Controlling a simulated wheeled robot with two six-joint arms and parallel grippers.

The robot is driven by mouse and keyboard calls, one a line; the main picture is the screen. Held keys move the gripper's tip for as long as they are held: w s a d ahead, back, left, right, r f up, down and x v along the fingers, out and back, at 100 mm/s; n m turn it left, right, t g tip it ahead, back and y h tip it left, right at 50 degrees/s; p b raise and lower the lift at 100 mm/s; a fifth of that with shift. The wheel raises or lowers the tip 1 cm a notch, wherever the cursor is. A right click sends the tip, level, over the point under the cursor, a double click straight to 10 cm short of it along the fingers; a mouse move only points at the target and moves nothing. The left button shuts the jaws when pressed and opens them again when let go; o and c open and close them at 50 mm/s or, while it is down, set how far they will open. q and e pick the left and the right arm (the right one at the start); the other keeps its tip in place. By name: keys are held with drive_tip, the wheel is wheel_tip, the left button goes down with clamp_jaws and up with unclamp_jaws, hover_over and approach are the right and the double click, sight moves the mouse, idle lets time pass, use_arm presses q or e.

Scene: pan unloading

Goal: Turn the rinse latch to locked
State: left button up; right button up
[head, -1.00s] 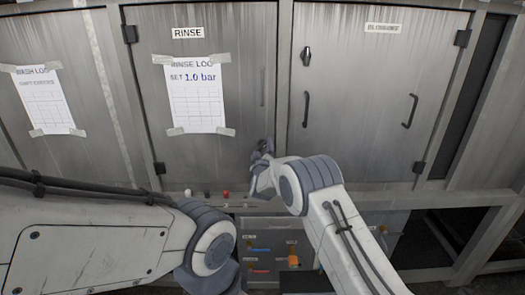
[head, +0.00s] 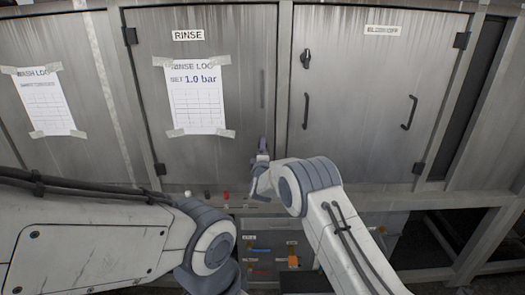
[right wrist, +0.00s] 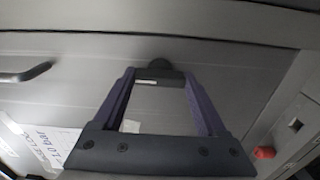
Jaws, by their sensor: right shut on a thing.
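The rinse door (head: 225,110) carries a RINSE sign (head: 188,35) at its top. My right gripper (head: 262,147) is at the lower right of this door, near its right edge. In the right wrist view its purple fingers (right wrist: 159,77) are shut on the dark rinse latch (right wrist: 160,66), which has a round hub against the door and a bar between the fingertips. In the head view the gripper hides the latch, so its exact turn is hard to tell. My left arm crosses the lower left; its gripper is not in view.
A rinse log sheet (head: 197,97) is taped on the door. The right-hand door has a black latch (head: 306,58) and handles (head: 409,112). A red button (head: 226,195) sits on the ledge below. Below are small labelled controls, including an orange one (head: 293,261).

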drive_tip(key=shift+n, duration=0.3)
drive_tip(key=o, duration=1.1)
drive_tip(key=s+b, duration=0.1)
drive_tip(key=s, duration=0.9)
drive_tip(key=shift+s, duration=0.25)
